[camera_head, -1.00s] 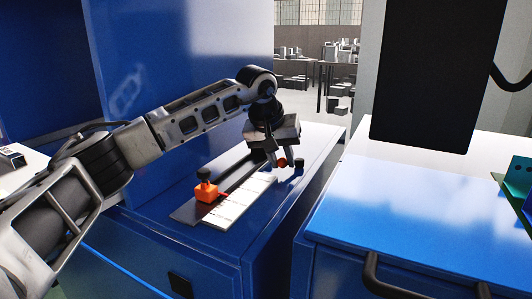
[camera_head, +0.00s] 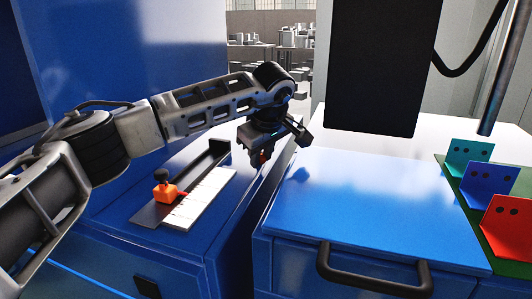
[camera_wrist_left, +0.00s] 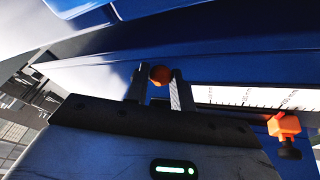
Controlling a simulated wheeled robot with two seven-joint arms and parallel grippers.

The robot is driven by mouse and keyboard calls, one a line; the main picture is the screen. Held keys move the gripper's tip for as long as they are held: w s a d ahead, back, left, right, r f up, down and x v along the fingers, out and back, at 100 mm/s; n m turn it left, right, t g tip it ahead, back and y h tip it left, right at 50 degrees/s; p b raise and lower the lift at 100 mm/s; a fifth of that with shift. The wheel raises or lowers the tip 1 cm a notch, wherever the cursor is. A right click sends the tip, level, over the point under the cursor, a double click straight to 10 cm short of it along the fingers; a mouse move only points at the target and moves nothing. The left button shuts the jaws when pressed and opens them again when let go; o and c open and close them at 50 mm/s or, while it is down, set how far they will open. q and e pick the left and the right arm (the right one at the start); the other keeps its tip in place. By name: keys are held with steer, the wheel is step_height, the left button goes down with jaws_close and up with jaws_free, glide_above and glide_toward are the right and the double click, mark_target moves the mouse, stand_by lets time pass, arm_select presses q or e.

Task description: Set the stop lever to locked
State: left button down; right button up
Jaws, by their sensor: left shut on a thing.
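The stop's orange block (camera_head: 165,193) with a black knob on top sits on a dark rail (camera_head: 205,160) beside a white scale (camera_head: 205,199), on the left blue cabinet. The block also shows at right in the left wrist view (camera_wrist_left: 284,125). My left gripper (camera_head: 258,162) is shut on this ball; in the left wrist view the ball (camera_wrist_left: 160,75) is between the two fingers. The lever's shaft and any lock marking are hidden. My right gripper is out of view.
A second blue cabinet (camera_head: 345,205) with a black handle (camera_head: 372,278) stands at right, across a narrow gap. A dark panel (camera_head: 382,65) hangs above it. Teal, blue and red brackets (camera_head: 505,222) stand on a green board at the far right. The blue cabinet top there is clear.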

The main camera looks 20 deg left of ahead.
arm_select(q)
steer(key=shift+w+r+n, duration=0.15)
steer(key=shift+n, duration=0.35)
steer(key=c, duration=1.2)
jaws_free()
steer(key=shift+d, duration=0.15)
steer(key=b+v, duration=0.1)
steer(key=v, duration=1.4)
steer(key=shift+d+r, duration=0.25)
steer(key=shift+r, duration=0.1)
